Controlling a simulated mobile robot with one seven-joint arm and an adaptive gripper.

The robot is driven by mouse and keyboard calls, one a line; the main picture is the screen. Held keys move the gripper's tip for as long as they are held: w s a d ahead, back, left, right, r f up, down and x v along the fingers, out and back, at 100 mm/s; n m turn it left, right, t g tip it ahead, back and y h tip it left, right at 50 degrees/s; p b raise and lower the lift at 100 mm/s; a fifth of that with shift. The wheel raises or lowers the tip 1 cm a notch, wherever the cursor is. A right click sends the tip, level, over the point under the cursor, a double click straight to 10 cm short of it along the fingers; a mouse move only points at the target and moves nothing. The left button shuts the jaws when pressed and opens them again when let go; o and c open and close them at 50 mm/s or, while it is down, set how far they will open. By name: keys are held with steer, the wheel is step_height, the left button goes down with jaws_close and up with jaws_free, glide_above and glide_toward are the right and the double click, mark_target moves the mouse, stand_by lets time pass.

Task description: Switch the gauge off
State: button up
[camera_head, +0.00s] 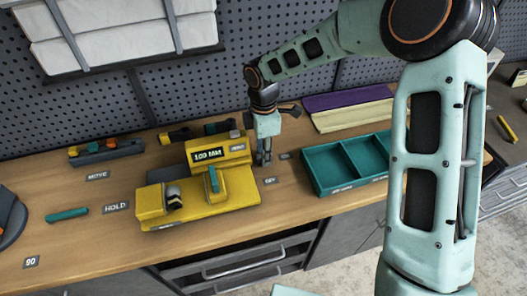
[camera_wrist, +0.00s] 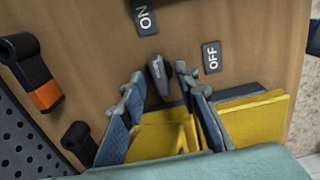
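The yellow gauge (camera_head: 235,188) stands on the workbench; its display (camera_head: 207,155) is lit and appears to read 1.00 MM. My gripper (camera_head: 264,160) points down just right of the gauge. In the wrist view my gripper (camera_wrist: 159,80) is open, with one finger on each side of a small dark switch lever (camera_wrist: 158,74). I cannot tell whether either finger touches it. The lever sits between an ON label (camera_wrist: 146,20) and an OFF label (camera_wrist: 211,57). The OFF label also shows in the head view (camera_head: 270,181). The switch is hidden there.
A teal compartment tray (camera_head: 312,180) stands right of my gripper. Purple (camera_head: 345,98) and cream (camera_head: 350,116) bars lie behind it. A teal cylinder (camera_head: 66,215) lies at left beside a HOLD label (camera_head: 116,207). Black holders stand along the back near the pegboard (camera_head: 110,105).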

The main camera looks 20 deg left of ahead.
steer(key=shift+f, duration=0.1)
steer(key=shift+c, duration=0.6)
jaws_close()
steer(key=shift+m, duration=0.3)
steer(key=m+b, duration=0.2)
steer(key=shift+f+m, duration=0.1)
steer(key=shift+m, duration=0.2)
steer(key=m+b, duration=0.1)
steer(key=m, duration=0.2)
steer(key=shift+m+b, duration=0.3)
steer(key=shift+m, duration=0.1)
steer(key=m+b, duration=0.2)
steer(key=m, duration=0.3)
steer(key=m+b, duration=0.2)
steer(key=m, duration=0.4)
